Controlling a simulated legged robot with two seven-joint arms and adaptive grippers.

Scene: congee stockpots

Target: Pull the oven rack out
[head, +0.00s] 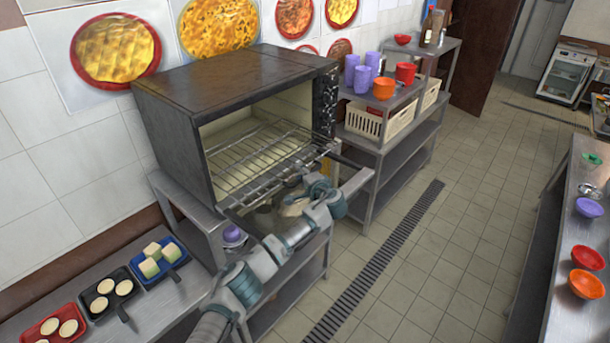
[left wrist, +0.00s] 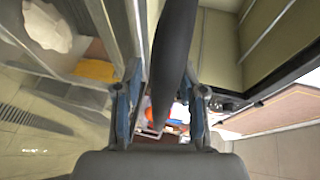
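The oven (head: 165,110) stands open on a metal table against the tiled wall. Its wire rack (head: 255,160) shows inside and reaches the oven's front opening. My left gripper (head: 316,182) is in front of the oven, at the end of my grey and teal arm; its fingers are hard to make out there. In the left wrist view my left gripper (left wrist: 162,75) has its fingers apart. A dark bar (left wrist: 174,50) runs between them, close to the right finger; I cannot tell what it belongs to. The oven interior (left wrist: 220,50) shows to the right. My right gripper is not in view.
Trays of food (head: 103,292) lie on the counter at lower left. A purple-lidded item (head: 233,235) is below the oven front. A shelf (head: 400,152) with cups and baskets stands right of the oven. Another counter (head: 553,250) with bowls is at far right. The floor between is clear.

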